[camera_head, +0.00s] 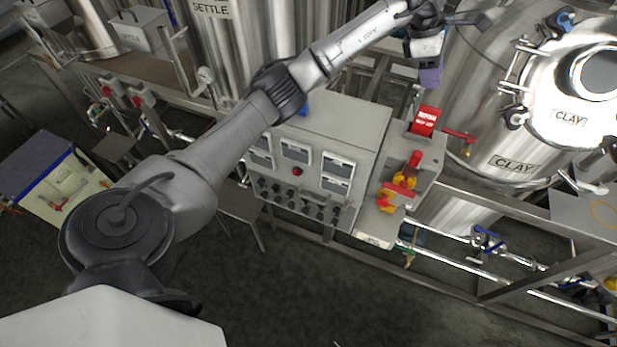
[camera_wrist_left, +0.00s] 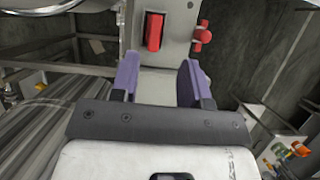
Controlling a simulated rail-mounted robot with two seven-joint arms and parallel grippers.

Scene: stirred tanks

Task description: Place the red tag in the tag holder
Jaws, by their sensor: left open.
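A red tag (camera_head: 424,121) with white lettering stands at the upper end of a grey panel beside the control box. In the left wrist view a red piece (camera_wrist_left: 154,32), which looks like this tag, sits in a slot of a pale panel beyond my fingers. My left gripper (camera_head: 430,76) is above and behind the tag in the head view, apart from it. Its purple fingers (camera_wrist_left: 161,78) are spread with nothing between them. I cannot make out a separate tag holder. My right gripper is not in view.
A grey control box (camera_head: 315,165) with meters and knobs stands left of the tag. A red and yellow switch (camera_head: 405,180) is below the tag, and a red-handled valve (camera_head: 459,136) juts out right. A steel CLAY tank (camera_head: 490,120) stands close on the right.

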